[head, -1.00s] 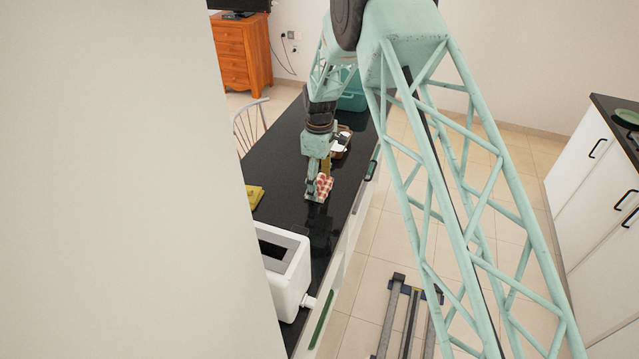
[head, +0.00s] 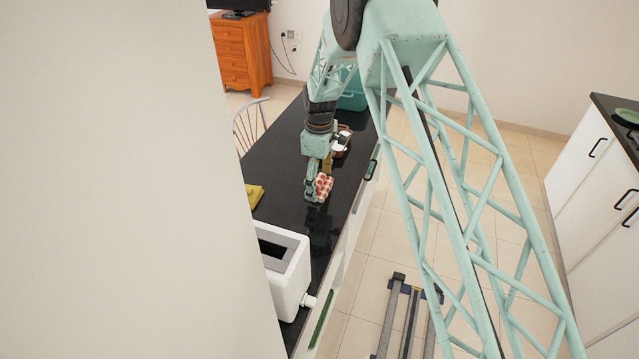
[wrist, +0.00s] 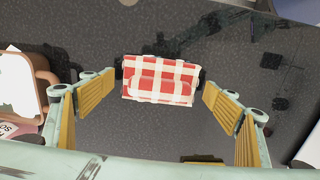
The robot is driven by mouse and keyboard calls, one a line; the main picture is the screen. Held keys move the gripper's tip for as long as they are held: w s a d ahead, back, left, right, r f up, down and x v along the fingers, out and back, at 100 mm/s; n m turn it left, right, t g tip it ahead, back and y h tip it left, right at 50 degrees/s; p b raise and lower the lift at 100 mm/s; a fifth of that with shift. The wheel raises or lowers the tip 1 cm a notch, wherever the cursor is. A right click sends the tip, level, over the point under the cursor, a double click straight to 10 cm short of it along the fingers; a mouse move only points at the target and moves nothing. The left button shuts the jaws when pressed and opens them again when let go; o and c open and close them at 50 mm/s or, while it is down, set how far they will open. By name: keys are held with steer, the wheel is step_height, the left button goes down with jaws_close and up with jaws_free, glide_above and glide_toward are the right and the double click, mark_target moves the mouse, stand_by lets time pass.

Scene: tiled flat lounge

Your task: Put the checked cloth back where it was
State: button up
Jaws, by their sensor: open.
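The red-and-white checked cloth (head: 323,186) lies folded on the black countertop (head: 283,160), near its right edge. In the wrist view the cloth (wrist: 160,80) is in front of my gripper (wrist: 160,88), centred between the spread yellow-padded fingers. The fingers stand to either side of it with clear gaps along their pads; whether the dark tips touch its ends I cannot tell. In the head view my gripper (head: 317,181) points down at the counter right by the cloth, and part of the cloth is hidden by a finger.
A white appliance (head: 290,270) stands at the near end of the counter. A yellow item (head: 254,194) lies at the left edge. A brown holder with white contents (head: 342,143) and a teal container (head: 353,94) stand beyond my gripper. The counter between cloth and white appliance is clear.

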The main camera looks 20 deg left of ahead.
mark_target(320, 180)
steer(key=shift+r, duration=0.15)
step_height(320, 180, up, 12)
stand_by(0.7)
stand_by(0.9)
